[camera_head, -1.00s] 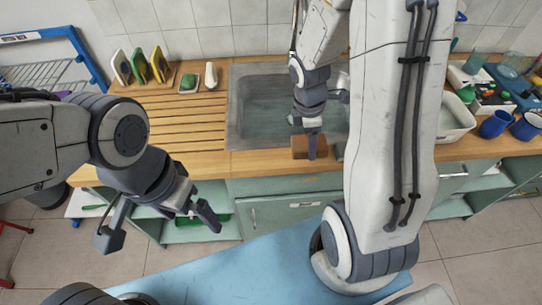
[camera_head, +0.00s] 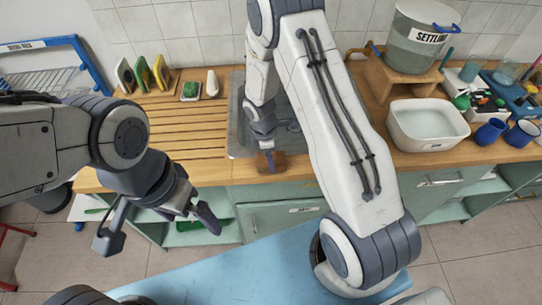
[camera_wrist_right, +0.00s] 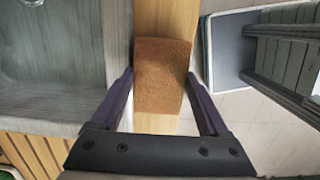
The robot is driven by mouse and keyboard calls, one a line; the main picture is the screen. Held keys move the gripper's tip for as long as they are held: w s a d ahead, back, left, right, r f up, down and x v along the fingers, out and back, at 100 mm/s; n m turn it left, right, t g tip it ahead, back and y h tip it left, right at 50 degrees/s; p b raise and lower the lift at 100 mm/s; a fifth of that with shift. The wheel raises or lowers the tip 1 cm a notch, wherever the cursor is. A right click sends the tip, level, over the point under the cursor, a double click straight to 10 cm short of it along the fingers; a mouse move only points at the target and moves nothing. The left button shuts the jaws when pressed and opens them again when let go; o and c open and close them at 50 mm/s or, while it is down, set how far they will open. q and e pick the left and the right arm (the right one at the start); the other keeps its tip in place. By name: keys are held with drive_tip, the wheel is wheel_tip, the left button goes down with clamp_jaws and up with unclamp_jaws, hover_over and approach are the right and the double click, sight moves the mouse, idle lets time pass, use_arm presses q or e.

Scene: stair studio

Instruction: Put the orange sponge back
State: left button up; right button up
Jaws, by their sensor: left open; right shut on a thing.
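The orange sponge, a brownish-orange block, is between the fingers of my right gripper (camera_wrist_right: 160,82) in the right wrist view (camera_wrist_right: 162,70). My right gripper is shut on it. In the head view the sponge (camera_head: 266,163) is at the counter's front edge strip, before the sink (camera_head: 236,125); I cannot tell whether it touches the wood. A rack (camera_head: 143,89) at the back left holds several upright sponges, with green and yellow ones among them. My left gripper (camera_head: 200,212) is open and empty in front of the counter, low at left.
A small tray with a green item (camera_head: 190,90) and a white object (camera_head: 212,82) stand right of the rack. The slatted drainboard (camera_head: 165,130) is clear. A white basin (camera_head: 425,125), blue mugs (camera_head: 490,132) and a large settling bucket (camera_head: 415,40) are at right.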

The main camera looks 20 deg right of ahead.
drive_tip(key=shift+f, duration=0.25)
drive_tip(key=shift+f, duration=0.15)
drive_tip(key=o, duration=1.2)
drive_tip(key=shift+w+r, duration=0.1)
drive_tip(key=shift+r, duration=0.4)
drive_tip(key=r, duration=0.3)
drive_tip(key=a+r+b, duration=0.1)
drive_tip(key=r, duration=0.3)
drive_tip(key=r+b, duration=0.1)
drive_tip(key=r, duration=0.3)
drive_tip(key=shift+w+a+r, duration=0.1)
drive_tip(key=shift+a+r, duration=0.1)
drive_tip(key=shift+r, duration=0.05)
